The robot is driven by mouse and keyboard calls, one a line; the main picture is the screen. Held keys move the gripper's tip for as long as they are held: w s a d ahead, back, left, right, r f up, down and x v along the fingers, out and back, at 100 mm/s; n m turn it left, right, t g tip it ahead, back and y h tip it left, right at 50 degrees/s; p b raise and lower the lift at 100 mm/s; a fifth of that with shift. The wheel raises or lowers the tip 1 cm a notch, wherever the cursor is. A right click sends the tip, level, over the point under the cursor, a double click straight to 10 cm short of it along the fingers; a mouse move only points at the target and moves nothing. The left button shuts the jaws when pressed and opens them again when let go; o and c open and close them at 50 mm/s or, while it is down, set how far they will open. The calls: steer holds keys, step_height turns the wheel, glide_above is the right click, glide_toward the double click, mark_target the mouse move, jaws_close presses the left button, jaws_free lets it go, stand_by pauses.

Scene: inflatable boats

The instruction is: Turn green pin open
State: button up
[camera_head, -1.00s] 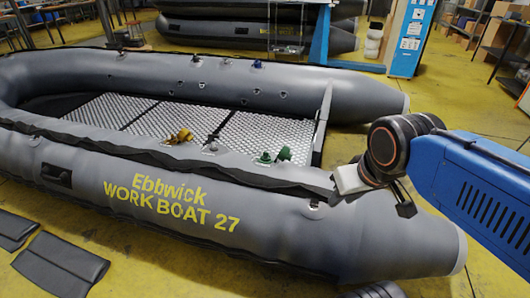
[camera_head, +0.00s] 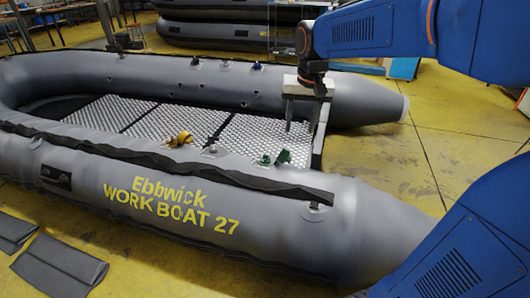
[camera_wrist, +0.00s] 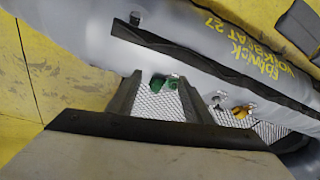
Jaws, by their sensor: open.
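The green pin (camera_head: 283,157) stands near the inner edge of the boat's near tube, beside a second small green part (camera_head: 264,159). Green parts also show in the wrist view (camera_wrist: 172,83), between and beyond my finger ends. My gripper (camera_head: 300,128) points down over the boat's metal floor, above and slightly right of the green pin. Its two fingers are apart, with nothing held between them. It is not touching the green pin. The pin's fine shape is too small to tell.
The grey inflatable boat (camera_head: 330,235) fills the middle, with a metal tread floor (camera_head: 235,128). A yellow fitting (camera_head: 180,139) lies left of the green parts, with a small grey fitting (camera_head: 210,150) between. Blue fittings (camera_head: 257,65) sit on the far tube.

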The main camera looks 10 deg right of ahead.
steer(key=w+a+f+m+g, duration=0.1)
steer(key=w+a+f, duration=0.15)
steer(key=w, duration=1.05)
steer(key=m+g, duration=0.1)
steer(key=m, duration=0.1)
glide_above(265, 156)
step_height(265, 156, down, 9)
steer(key=f, duration=1.7)
steer(key=shift+w, duration=0.3)
steer(key=shift+c, duration=0.3)
steer(key=c, duration=1)
